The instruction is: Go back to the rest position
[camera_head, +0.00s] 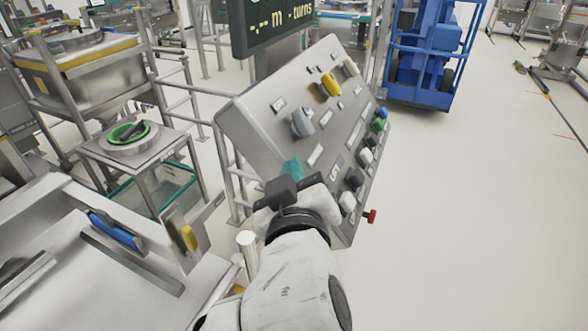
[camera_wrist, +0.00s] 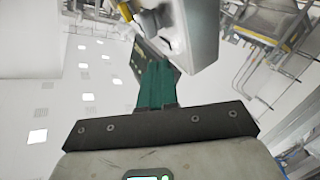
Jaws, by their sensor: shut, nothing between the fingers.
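My gripper (camera_head: 291,170) is in front of the lower left part of a grey slanted control panel (camera_head: 262,105) in the head view. Its green fingers are together and empty, and they also show in the wrist view (camera_wrist: 157,84). The panel's edge (camera_wrist: 203,30) is close beyond the fingertips there. The panel carries a yellow knob (camera_head: 330,85), a grey knob (camera_head: 301,123) and several dark and white buttons. My arm and gripper hide part of the panel's lower left. I cannot tell whether the fingertips touch the panel.
A dark display (camera_head: 275,24) stands above the panel. A blue wheeled frame (camera_head: 427,62) stands behind right. A red button (camera_head: 371,216) juts from the panel's lower right. Steel rails and a bin stand (camera_head: 130,150) are at left.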

